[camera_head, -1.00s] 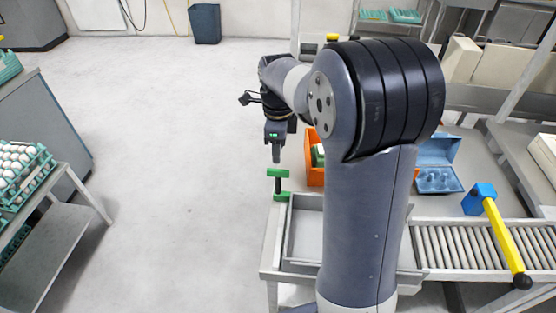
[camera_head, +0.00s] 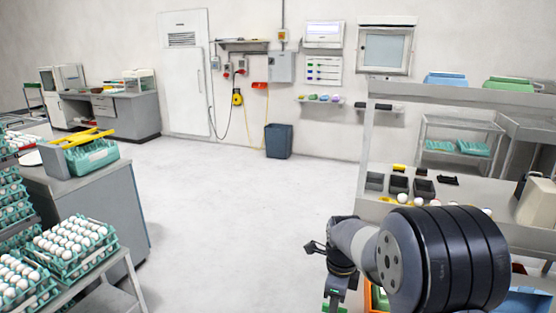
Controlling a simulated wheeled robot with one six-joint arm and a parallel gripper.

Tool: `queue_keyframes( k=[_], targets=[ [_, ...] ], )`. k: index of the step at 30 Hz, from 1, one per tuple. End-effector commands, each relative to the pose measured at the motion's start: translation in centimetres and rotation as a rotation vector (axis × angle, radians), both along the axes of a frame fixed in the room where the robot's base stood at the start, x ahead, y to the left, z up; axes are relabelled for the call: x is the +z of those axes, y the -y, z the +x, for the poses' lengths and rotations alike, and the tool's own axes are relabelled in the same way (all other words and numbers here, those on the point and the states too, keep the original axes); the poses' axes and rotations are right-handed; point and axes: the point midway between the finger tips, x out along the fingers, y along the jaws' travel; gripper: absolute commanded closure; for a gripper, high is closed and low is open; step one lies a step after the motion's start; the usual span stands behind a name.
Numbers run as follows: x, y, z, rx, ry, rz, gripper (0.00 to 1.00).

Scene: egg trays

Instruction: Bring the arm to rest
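My arm (camera_head: 440,258) reaches in from the bottom right corner, with its dark, ringed joint nearest the camera. My gripper (camera_head: 335,298) hangs down from the arm's end at the bottom edge of the picture. Its fingertips are cut off or too small to make out, so I cannot see whether it is open or shut. Green shows at the gripper; I cannot tell whether it is part of it or a thing behind it. An orange bin (camera_head: 377,299) shows partly just right of the gripper, largely hidden by my arm.
A workbench (camera_head: 485,187) with small dark trays and a few white eggs stands behind my arm. A cart (camera_head: 130,262) with teal egg trays (camera_head: 72,268) is at the lower left. A dark waste bin (camera_head: 279,141) stands by the back wall. The floor between is clear.

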Motion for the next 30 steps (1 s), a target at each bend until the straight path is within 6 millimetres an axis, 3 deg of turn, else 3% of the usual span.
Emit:
queue_keyframes(
  k=[3,8,27,30],
  targets=[
    [-2.1,0.0,-0.1,0.000,-0.004,0.000,0.62],
    [-3.9,0.0,-0.1,0.000,-0.002,0.000,0.62],
    [-3.9,0.0,0.0,0.009,0.000,0.000,0.62],
    [-2.6,0.0,0.1,-0.001,0.005,0.000,0.62]
  ],
)
